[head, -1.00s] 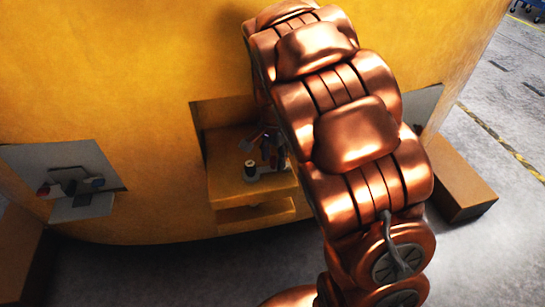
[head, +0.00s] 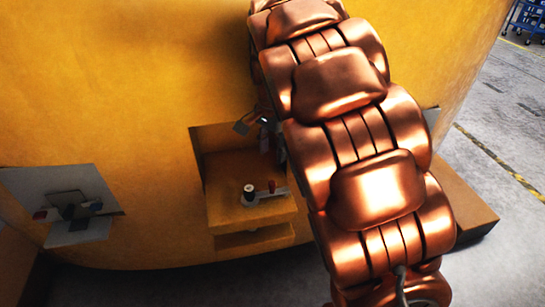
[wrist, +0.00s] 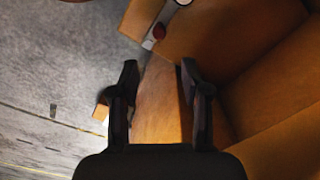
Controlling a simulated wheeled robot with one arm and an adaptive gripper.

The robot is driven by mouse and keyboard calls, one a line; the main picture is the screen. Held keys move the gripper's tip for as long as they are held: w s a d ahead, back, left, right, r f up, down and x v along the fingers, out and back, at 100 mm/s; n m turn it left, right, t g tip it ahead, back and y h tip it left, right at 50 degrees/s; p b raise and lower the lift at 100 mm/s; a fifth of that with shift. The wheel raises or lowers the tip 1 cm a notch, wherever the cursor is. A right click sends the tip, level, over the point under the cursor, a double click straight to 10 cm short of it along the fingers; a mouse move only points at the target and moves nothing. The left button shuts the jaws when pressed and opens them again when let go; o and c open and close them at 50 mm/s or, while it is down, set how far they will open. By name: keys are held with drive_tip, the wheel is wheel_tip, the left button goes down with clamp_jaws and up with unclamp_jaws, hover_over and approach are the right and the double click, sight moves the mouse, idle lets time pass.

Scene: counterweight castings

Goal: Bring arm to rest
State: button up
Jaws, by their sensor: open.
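My gripper (wrist: 158,78) is open in the wrist view, with two dark fingers spread apart and nothing between them. In the head view my copper-coloured arm hides most of it; a small grey and dark part shows at the upper right of the recess in the yellow casting (head: 100,110). In the recess, a shelf (head: 228,212) bears a dark cylinder with a pale top (head: 249,195) and a red knob (head: 271,186) on a grey plate. The knob also shows beyond the fingers in the wrist view (wrist: 159,31).
A grey panel (head: 55,185) with small dark and red parts is set in the casting at left. A brown block (head: 462,205) stands on the floor at right, partly behind my arm. Open grey floor (head: 480,125) lies at right, with a blue cart (head: 527,18) far off.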

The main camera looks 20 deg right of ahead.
idle(0.5)
drive_tip(key=s+a+f+n+g, duration=0.25)
drive_tip(key=s+n, duration=0.45)
drive_tip(key=s, duration=0.9)
drive_tip(key=s+a+f+n+g, duration=0.1)
drive_tip(key=s+a+f+n, duration=0.35)
drive_tip(key=s, duration=1.15)
wheel_tip(320, 180, up, 19)
drive_tip(key=w+d+n+t+p, duration=0.1)
drive_tip(key=d+p, duration=0.1)
drive_tip(key=p, duration=1.4)
drive_tip(key=shift+t, duration=0.35)
drive_tip(key=shift+w+n, duration=0.1)
drive_tip(key=shift+n, duration=0.15)
